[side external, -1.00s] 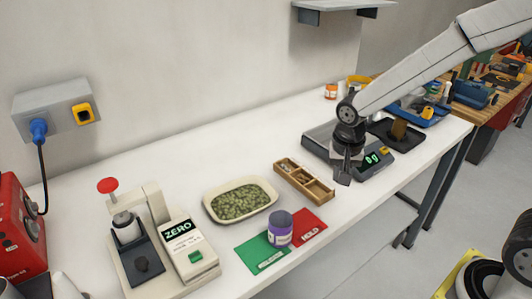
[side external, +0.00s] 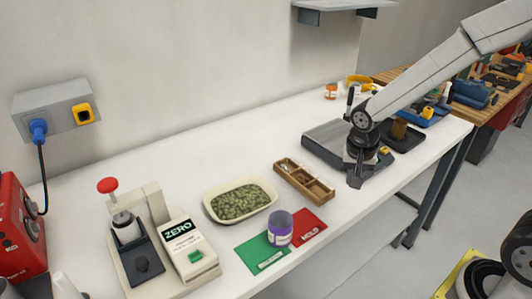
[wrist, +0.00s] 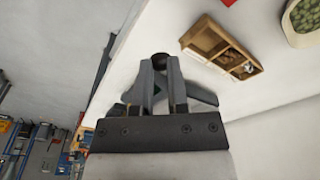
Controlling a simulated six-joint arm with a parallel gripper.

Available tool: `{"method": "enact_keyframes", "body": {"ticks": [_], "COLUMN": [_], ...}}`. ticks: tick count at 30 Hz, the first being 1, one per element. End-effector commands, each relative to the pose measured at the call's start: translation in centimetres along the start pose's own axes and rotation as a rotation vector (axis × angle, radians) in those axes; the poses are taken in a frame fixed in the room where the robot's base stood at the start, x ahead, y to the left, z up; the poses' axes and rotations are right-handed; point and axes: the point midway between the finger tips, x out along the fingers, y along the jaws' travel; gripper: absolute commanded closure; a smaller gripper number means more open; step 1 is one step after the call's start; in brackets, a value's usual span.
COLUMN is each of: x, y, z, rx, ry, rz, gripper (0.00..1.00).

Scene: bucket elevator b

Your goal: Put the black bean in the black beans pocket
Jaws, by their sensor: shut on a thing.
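My gripper (side external: 355,181) is over the front right part of the bench, to the right of the wooden pocket tray. In the wrist view my gripper (wrist: 160,64) is shut on a small dark round thing, the black bean (wrist: 160,58), at its fingertips. The fingers hide part of the bean. The wooden pocket tray (side external: 303,181) has several compartments and lies apart from the gripper; it also shows in the wrist view (wrist: 220,46). I cannot read any pocket labels.
A cream dish of green pieces (side external: 240,200) is left of the tray. A grey scale (side external: 330,141) sits behind my gripper. A press (side external: 133,235) stands front left.

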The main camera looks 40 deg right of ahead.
Motion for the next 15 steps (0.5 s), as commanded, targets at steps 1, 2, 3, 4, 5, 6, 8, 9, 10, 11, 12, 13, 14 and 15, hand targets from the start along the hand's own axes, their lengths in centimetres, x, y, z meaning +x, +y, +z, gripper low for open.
{"method": "enact_keyframes", "body": {"ticks": [1,2,3,4,5,6,8,9,10,11,12,13,14,15], "x": [0.4,0.6,0.8,1.0,1.2,1.5,1.9,2.1,2.3,2.5,2.7,2.9,3.1,3.4], "y": [-0.4,-0.7,-1.0,-1.3,-1.6,-1.9,-2.4,-2.7,-3.0,-3.3,-3.6,-3.9,-4.1,-4.5], "z": [-0.4,-0.7,-1.0,-1.2,-1.5,-1.8,-2.2,-2.6,-2.8,-3.1,-3.4,-3.7,-3.9,-4.2], "rx": [0.000,0.000,0.000,0.000,0.000,0.000,0.000,0.000,0.000,0.000,0.000,0.000,0.000,0.000], "ry": [-0.001,-0.001,-0.001,-0.001,0.000,-0.001,-0.001,0.000,-0.001,0.000,-0.001,-0.001,0.000,-0.001], "rz": [0.001,0.001,0.001,0.001,0.000,0.001,0.001,0.000,0.001,0.000,0.001,0.000,0.000,0.000], "gripper": [1.00,1.00,1.00,1.00,1.00,1.00,1.00,1.00,1.00,1.00,1.00,1.00,1.00,1.00]}}
